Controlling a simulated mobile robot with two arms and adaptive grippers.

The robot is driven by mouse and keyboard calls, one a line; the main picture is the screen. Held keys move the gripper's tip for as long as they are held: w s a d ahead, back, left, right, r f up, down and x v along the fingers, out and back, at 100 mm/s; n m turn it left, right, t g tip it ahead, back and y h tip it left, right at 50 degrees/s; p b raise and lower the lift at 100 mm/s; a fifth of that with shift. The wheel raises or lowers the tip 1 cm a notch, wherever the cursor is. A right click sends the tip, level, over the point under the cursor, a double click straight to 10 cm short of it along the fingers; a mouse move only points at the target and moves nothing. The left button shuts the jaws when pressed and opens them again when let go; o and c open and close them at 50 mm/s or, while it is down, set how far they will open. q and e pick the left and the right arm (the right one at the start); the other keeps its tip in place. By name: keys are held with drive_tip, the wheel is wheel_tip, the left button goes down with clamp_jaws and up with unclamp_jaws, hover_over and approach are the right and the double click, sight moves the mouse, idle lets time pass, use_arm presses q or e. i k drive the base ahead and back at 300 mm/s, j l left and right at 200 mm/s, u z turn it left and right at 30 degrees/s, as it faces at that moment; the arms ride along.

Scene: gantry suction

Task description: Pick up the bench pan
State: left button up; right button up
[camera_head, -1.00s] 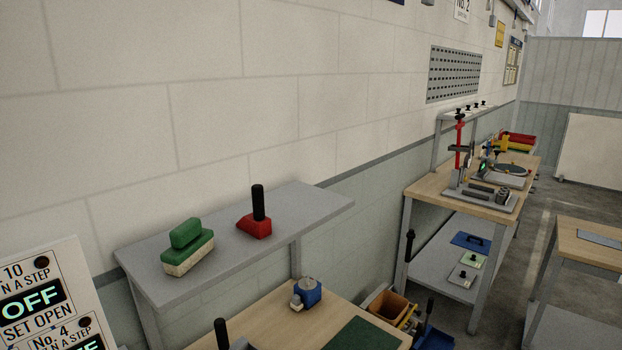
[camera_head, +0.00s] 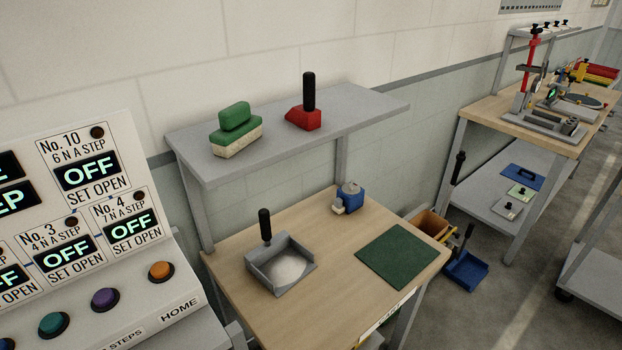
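A grey open pan (camera_head: 281,264) with a black upright handle sits on the wooden bench top (camera_head: 328,285) at the lower middle of the head view. A pale, roundish patch shows on its floor. It looks like the bench pan. A blue dustpan-like tray (camera_head: 466,270) with a dark handle is on the floor to the right of the bench. Neither of my grippers shows in the head view.
A control panel (camera_head: 180,290) with buttons stands at the left, close to the bench. A grey shelf (camera_head: 372,112) above the bench holds a green brush (camera_head: 236,130) and a red block (camera_head: 304,118). A green mat (camera_head: 398,256) and blue device (camera_head: 350,197) share the bench.

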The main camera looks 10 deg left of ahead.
sight(279, 263)
drive_tip(key=i+l+z, duration=0.4)
drive_tip(key=i+l, duration=0.25)
drive_tip(key=l+u, duration=0.1)
drive_tip(key=u, duration=1.45)
drive_tip(key=l+u, duration=0.4)
drive_tip(key=l, duration=0.4)
drive_tip(key=l+u, duration=0.45)
drive_tip(key=l, duration=0.4)
